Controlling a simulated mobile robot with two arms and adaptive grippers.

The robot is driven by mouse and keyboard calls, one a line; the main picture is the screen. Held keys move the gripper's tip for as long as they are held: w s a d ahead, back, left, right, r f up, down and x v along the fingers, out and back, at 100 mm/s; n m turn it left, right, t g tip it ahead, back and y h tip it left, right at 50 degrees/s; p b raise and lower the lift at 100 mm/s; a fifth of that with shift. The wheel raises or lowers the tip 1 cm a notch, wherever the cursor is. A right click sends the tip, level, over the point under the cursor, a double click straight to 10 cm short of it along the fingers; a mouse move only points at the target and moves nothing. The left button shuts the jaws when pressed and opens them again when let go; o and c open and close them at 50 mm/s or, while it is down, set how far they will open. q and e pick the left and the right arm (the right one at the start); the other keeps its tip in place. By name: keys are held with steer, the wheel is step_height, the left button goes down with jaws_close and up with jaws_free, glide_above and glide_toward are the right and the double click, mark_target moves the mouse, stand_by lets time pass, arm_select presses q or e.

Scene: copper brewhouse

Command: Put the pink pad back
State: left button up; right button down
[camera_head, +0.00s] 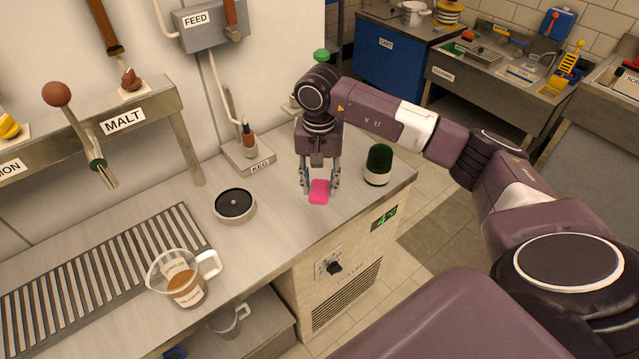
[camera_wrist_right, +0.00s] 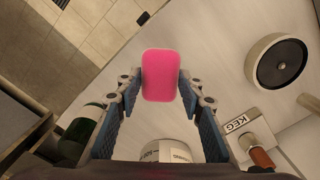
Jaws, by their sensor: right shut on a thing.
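The pink pad (camera_head: 319,191) is a small rounded block between the fingers of my right gripper (camera_head: 320,186) in the head view. In the right wrist view the pad (camera_wrist_right: 160,75) sits between the tips of my right gripper (camera_wrist_right: 160,88), which is shut on it. The gripper points down over the right part of the steel counter (camera_head: 275,225). I cannot tell whether the pad touches the counter. My left gripper is not in view.
A round black-topped dish (camera_head: 235,204) is to the left. The KEG block (camera_head: 249,158) is behind. A glass measuring jug (camera_head: 183,279) stands front left. Counter between dish and gripper is clear.

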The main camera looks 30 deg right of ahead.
steer(key=shift+w+f+b, duration=0.1)
steer(key=shift+f+b, duration=2.3)
steer(key=shift+f, duration=0.8)
steer(key=shift+f+b, duration=0.4)
steer(key=c, duration=1.6)
jaws_free()
steer(key=o, duration=0.5)
steer(key=shift+r+p, duration=2.25)
steer(key=shift+r, duration=1.8)
